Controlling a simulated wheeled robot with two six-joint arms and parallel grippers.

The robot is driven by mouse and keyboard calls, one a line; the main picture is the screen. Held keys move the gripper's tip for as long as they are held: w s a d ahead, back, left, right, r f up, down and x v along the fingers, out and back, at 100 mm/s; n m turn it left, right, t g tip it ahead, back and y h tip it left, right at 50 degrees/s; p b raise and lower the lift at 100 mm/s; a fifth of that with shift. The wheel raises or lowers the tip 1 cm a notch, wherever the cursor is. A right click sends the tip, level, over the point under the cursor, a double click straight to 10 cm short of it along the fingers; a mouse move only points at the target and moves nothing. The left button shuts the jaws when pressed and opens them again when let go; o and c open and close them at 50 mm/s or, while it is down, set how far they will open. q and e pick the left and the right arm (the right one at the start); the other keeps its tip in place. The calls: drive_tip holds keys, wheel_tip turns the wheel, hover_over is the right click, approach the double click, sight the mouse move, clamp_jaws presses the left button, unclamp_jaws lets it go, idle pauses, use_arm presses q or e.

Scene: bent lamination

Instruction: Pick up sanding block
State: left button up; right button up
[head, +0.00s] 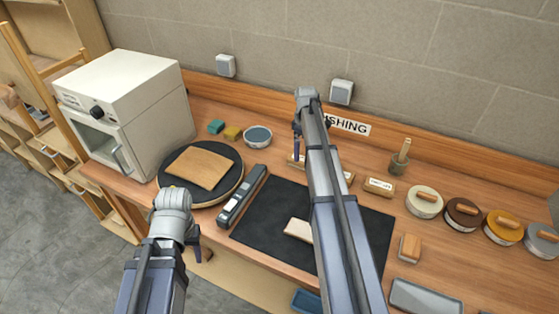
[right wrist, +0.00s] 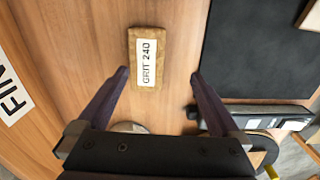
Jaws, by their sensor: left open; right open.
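In the right wrist view, a tan block labelled GRIT 240 (right wrist: 146,58) lies on the wooden bench, ahead of and roughly between the fingers of my right gripper (right wrist: 158,80). The fingers are open, empty and apart from the block. In the head view, several small labelled blocks lie in a row near the back; the right one (head: 380,187) is clear, while my right arm partly hides others. My right gripper (head: 297,143) is over the back of the bench, mostly hidden by its wrist. My left gripper (head: 196,243) is open at the front edge, its fingers partly hidden.
A black mat (head: 262,218) bears a pale piece. A round turntable (head: 232,184) with a wooden sheet, a long grey tool (head: 241,196) and a white oven (head: 150,95) stand left. Round tins (head: 424,202), a wood-topped block (head: 410,247) and a grey tray (head: 425,298) lie right.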

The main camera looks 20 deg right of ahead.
sight(302, 159)
drive_tip(key=shift+w+d, duration=0.65)
drive_tip(key=shift+d, duration=0.05)
wheel_tip(302, 159, down, 2)
drive_tip(key=shift+a+b, duration=0.1)
drive_tip(key=shift+b, duration=0.9)
use_arm(q)
drive_tip(key=f, duration=0.2)
drive_tip(key=shift+w+a+f+b, duration=0.1)
drive_tip(key=shift+a+f+b, duration=0.2)
drive_tip(key=shift+f+b, duration=0.05)
use_arm(e)
drive_tip(key=shift+f, duration=0.35)
use_arm(q)
drive_tip(key=shift+f, duration=0.1)
use_arm(e)
drive_tip(key=f+b, duration=0.5)
drive_tip(key=shift+w+f, duration=0.15)
drive_tip(key=shift+w, duration=0.2)
use_arm(q)
wheel_tip(302, 159, down, 5)
use_arm(e)
drive_tip(key=shift+c, duration=0.4)
drive_tip(key=c, duration=1.2)
